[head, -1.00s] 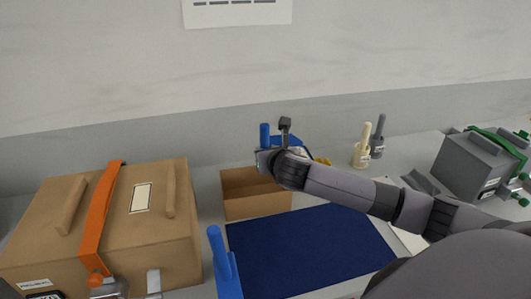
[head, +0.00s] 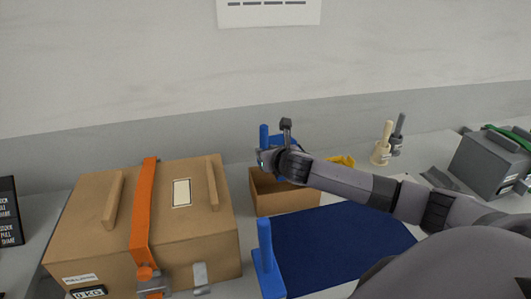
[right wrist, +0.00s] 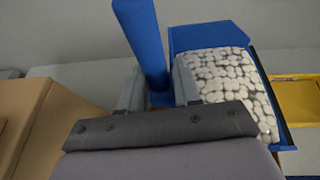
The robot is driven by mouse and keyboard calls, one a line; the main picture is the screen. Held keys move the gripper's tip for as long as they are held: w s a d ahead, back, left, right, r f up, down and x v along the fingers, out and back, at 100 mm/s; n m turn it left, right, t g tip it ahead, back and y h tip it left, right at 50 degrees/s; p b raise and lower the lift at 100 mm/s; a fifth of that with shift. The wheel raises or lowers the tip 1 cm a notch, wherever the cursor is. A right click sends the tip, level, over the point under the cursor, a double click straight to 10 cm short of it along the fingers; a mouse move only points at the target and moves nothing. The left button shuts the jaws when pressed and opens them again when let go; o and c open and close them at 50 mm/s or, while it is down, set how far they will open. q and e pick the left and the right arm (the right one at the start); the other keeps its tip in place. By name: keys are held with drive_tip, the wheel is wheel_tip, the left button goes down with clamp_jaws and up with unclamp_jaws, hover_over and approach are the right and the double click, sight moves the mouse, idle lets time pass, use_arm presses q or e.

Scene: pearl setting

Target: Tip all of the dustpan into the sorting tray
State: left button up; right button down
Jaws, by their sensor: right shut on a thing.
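My right gripper (head: 266,158) is shut on the upright blue handle of the dustpan (head: 264,137). The dustpan's blue pan (right wrist: 208,37) shows in the right wrist view, roughly level and filled with many white, rounded pieces (right wrist: 232,80). In the head view the pan is mostly hidden behind my wrist. An open brown box (head: 275,206) stands just below and in front of the gripper. A yellow tray-like thing (right wrist: 298,98) lies right of the pan, and its edge shows behind my forearm (head: 342,161). I cannot tell which of these is the sorting tray. My left gripper is out of view.
A large closed carton (head: 90,240) with an orange strap fills the left. A blue upright handle (head: 265,245) stands by the dark blue mat (head: 340,238). Cream (head: 381,152) and grey (head: 397,140) handled tools and a grey case (head: 490,165) stand at the right.

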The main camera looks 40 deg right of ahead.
idle(0.3)
drive_tip(key=shift+w+d+m+g+h, duration=0.25)
drive_tip(key=shift+w+d+m+h, duration=0.25)
drive_tip(key=shift+w, duration=0.6)
drive_tip(key=shift+w+d+m+g+h, duration=0.2)
drive_tip(key=shift+w+d+m+h, duration=0.3)
drive_tip(key=shift+w, duration=0.55)
drive_tip(key=shift+w+d+m+g+h, duration=0.3)
drive_tip(key=shift+w+m+h, duration=0.3)
drive_tip(key=shift+w, duration=0.5)
drive_tip(key=shift+r, duration=0.1)
